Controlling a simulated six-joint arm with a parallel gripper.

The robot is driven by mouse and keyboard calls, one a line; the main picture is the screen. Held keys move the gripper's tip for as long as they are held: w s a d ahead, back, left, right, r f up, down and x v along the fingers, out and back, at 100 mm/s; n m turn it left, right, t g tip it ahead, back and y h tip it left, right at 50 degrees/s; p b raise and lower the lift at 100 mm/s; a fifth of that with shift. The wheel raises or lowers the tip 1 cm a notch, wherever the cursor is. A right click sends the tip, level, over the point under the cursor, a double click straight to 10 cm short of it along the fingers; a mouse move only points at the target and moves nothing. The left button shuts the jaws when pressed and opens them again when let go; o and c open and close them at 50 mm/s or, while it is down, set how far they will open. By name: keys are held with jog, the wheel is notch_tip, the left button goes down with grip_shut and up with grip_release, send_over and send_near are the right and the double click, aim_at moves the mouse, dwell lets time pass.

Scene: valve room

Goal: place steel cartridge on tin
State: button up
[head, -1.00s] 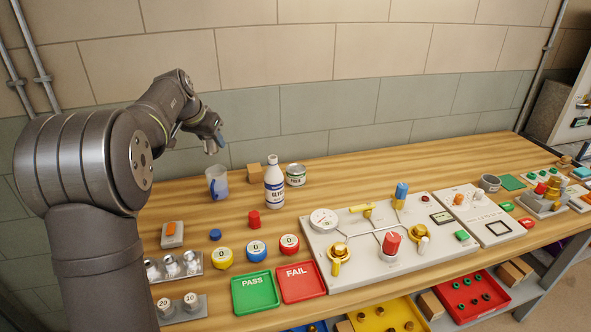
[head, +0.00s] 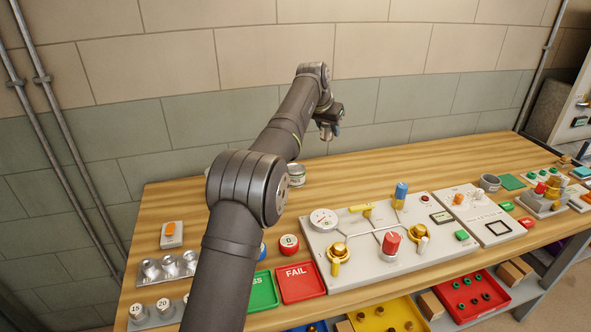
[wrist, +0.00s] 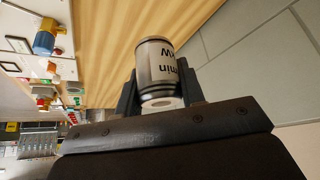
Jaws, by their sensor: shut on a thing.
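My gripper (head: 328,132) is raised above the back of the wooden bench, near the wall, to the right of the tin. In the wrist view my gripper (wrist: 158,70) is shut on the steel cartridge (wrist: 157,58), a silvery cylinder with dark lettering and dark bands, gripped at its sides. In the head view the cartridge is too small and dark to make out clearly. The tin (head: 298,175) stands on the bench below and left of the gripper. My arm hides its left part. The tin cannot be made out in the wrist view.
A valve panel (head: 370,262) with gauge and knobs stands front of the tin. A red FAIL tray (head: 301,283) lies at the front edge. My arm hides the bottle and cup. The back bench (head: 370,167) right of the tin is clear.

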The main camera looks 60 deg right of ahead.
jog(key=f, duration=0.3)
jog(key=shift+w+a+f, duration=0.15)
jog(key=shift+w+f, duration=0.05)
jog(key=f, duration=0.1)
send_over(300, 165)
jog(key=a, duration=0.2)
notch_tip(300, 165, down, 7)
jog(key=shift+w+f, duration=0.1)
jog(key=shift+f, duration=1.9)
jog(key=shift+f, duration=0.1)
jog(key=shift+f, duration=0.1)
jog(key=o, duration=1.2)
jog(key=shift+c, duration=0.2)
